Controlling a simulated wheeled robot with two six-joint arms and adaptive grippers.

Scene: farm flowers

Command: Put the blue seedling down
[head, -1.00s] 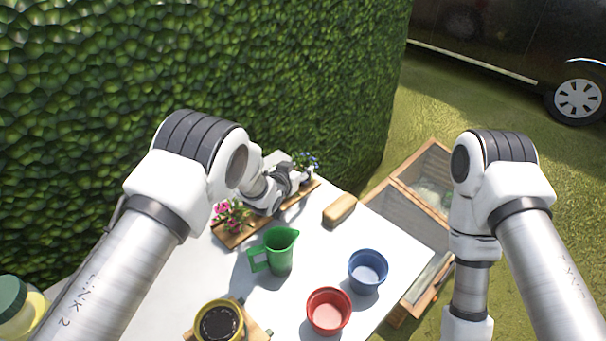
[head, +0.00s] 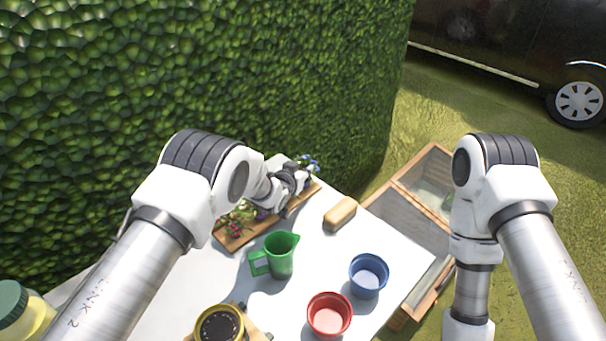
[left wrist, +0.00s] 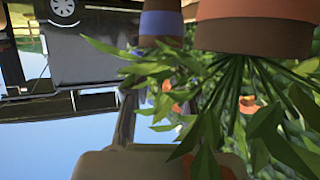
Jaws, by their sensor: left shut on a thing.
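The blue seedling (head: 311,163), with small blue flowers, is at the far right end of a wooden board (head: 236,241). My left gripper (head: 296,178) is shut on it, and its fingers hide most of its pot. I cannot tell whether the pot touches the board. The left wrist view is upside down. It shows a pot with a blue band (left wrist: 161,24) and a larger terracotta pot (left wrist: 255,28), with green leaves covering much of the view. My right gripper is out of view below the frame.
Pink flowers (head: 235,229) stand on the board's near end, partly behind my left arm. A green jug (head: 280,257), a tan block (head: 340,212), a blue pot (head: 368,274), a red pot (head: 329,315) and a yellow pot (head: 219,324) stand on the white table. A hedge rises behind it.

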